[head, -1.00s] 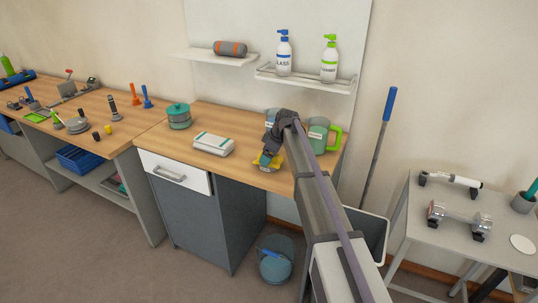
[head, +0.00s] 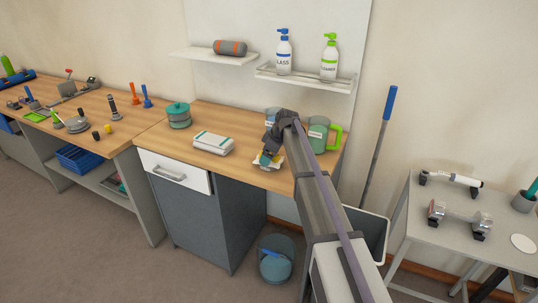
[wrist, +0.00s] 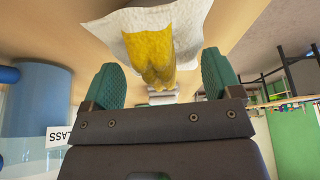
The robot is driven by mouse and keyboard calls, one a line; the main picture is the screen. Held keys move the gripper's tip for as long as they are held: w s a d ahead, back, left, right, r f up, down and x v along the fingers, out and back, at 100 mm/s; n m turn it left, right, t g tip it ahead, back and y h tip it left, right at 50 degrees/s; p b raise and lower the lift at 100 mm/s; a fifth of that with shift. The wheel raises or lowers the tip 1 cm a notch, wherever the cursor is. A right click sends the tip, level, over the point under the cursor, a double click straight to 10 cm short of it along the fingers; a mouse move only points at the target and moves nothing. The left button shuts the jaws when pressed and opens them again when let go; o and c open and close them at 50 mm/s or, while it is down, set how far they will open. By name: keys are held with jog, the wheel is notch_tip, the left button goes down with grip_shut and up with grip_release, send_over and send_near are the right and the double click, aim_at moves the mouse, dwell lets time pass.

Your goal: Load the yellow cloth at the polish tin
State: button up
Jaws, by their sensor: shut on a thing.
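In the head view only a little yellow shows below the fingers, above the white piece (head: 273,165).
A folded white cloth stack (head: 213,144) lies left of my gripper. A green-handled jug (head: 318,135) and a blue container (head: 272,115) stand close behind the arm. Spray bottles (head: 284,53) stand on the rack above. A bucket (head: 276,260) is on the floor.

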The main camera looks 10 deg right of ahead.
dwell(0.3)
notch_tip(320, 180, up, 7)
jog(key=p, duration=0.7)
dwell(0.3)
